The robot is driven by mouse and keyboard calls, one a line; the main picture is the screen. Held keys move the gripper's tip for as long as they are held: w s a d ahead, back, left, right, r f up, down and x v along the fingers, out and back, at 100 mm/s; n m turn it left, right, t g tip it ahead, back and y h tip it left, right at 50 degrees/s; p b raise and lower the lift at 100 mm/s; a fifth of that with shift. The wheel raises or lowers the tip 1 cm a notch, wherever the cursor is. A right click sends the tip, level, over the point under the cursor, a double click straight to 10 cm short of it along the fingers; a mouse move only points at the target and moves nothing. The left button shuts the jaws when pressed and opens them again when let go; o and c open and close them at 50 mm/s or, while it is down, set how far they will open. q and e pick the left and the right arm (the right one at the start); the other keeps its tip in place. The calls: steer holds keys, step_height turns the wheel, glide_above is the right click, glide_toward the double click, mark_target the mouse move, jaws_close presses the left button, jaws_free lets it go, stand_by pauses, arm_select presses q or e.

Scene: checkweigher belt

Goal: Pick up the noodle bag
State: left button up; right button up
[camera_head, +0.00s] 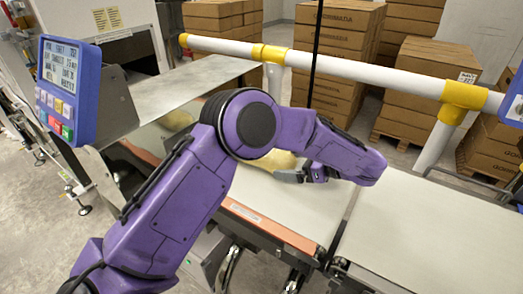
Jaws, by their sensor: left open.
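A pale yellow bag (279,160), which looks like the noodle bag, lies on the white belt (262,192). My purple left arm hides much of it. My left gripper (289,175) is low over the belt, at the near right side of this bag. Its grey fingers are open, and I cannot tell whether they touch the bag. My right gripper is not in view.
A white guard rail (360,78) with yellow joints runs along the far side. A blue control panel (62,88) stands at the left. The belt at the right (430,235) is clear. Stacked cartons (425,95) stand beyond the rail.

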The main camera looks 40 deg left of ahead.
arm_select(q)
steer(key=x, duration=0.2)
steer(key=shift+s+a, duration=0.15)
steer(key=shift+a, duration=0.15)
steer(key=shift+d, duration=0.15)
steer(key=shift+c, duration=1.2)
steer(key=c, duration=0.8)
steer(key=shift+c, duration=0.2)
steer(key=shift+r, duration=0.15)
